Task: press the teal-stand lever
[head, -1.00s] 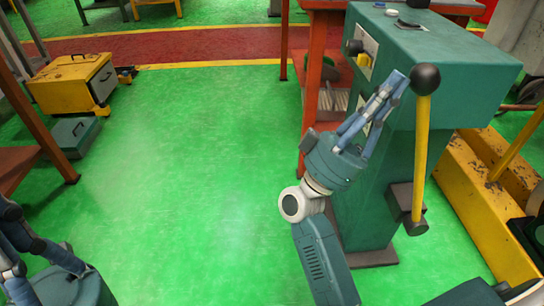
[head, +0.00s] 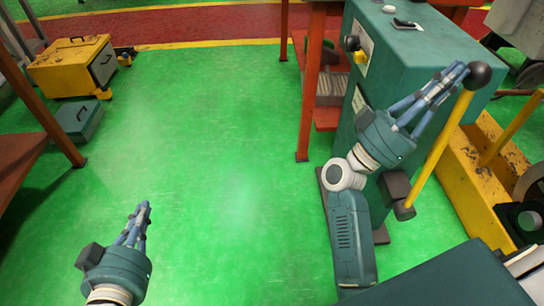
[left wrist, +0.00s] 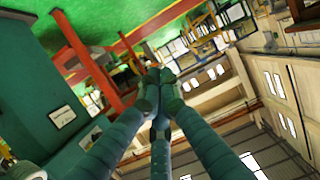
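The teal stand (head: 432,48) is at the right in the head view. Its lever is a yellow rod (head: 440,148) with a black ball knob (head: 480,75), pivoting at a dark bracket (head: 404,207). The lever leans to the right. My right gripper (head: 463,70) has its fingers drawn together, with the tips right beside the knob. I cannot tell whether they touch it. My left gripper (head: 143,206) is shut and empty over the green floor, far from the stand. In the left wrist view its fingers (left wrist: 160,80) meet at the tips.
A yellow cabinet (head: 72,66) and a small teal box (head: 78,121) stand at the far left. A red-orange frame (head: 312,90) is just left of the stand. A yellow machine base (head: 480,178) lies right of the lever. The middle floor is clear.

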